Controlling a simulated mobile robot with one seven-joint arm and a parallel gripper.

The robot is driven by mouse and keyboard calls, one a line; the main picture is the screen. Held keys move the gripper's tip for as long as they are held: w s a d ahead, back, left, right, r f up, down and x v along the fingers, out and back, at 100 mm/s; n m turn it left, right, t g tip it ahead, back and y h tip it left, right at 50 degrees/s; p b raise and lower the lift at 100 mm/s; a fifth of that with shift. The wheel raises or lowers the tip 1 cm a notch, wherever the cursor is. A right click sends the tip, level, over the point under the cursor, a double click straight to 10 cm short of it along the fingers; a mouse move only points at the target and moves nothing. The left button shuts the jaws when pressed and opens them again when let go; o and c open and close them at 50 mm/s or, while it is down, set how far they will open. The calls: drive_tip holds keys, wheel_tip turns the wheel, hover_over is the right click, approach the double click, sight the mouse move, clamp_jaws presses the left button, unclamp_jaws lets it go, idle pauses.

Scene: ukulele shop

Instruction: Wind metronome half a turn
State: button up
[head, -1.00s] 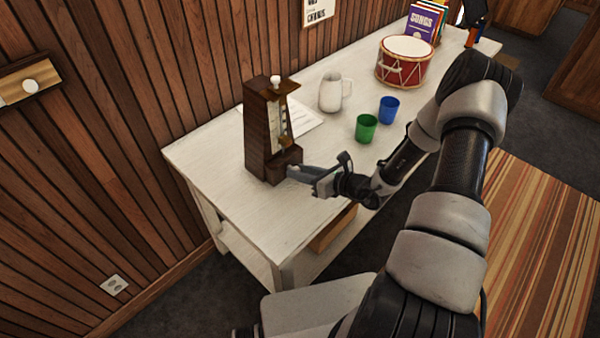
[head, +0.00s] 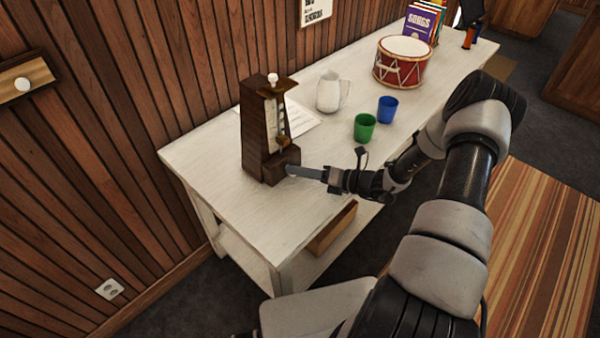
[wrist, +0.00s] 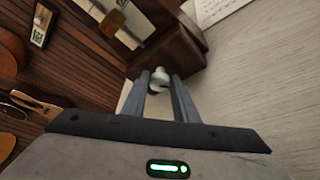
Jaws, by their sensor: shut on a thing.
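The metronome (head: 258,130) is a dark brown wooden case standing upright on the white table, with a pale front scale and a white knob on top. Its lower side faces my gripper. In the wrist view its dark base (wrist: 170,55) fills the upper middle, with a small pale winding key (wrist: 158,77) sticking out. My gripper (head: 292,171) reaches in from the right at the metronome's base. In the wrist view the fingers (wrist: 160,85) stand on either side of the key and are shut on it. The key is mostly hidden by the fingers in the head view.
The white table (head: 215,155) has a paper sheet (head: 303,122), a white pitcher (head: 328,92), a green cup (head: 364,127), a blue cup (head: 388,109) and a red drum (head: 402,63). The wood-panelled wall is close behind. The table front near the metronome is clear.

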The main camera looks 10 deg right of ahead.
idle(0.4)
drive_tip(key=o, duration=1)
drive_tip(key=shift+d, duration=0.15)
drive_tip(key=v, duration=1.7)
drive_tip(key=shift+d, duration=0.1)
drive_tip(key=shift+o, duration=0.3)
drive_tip(key=shift+b, duration=0.35)
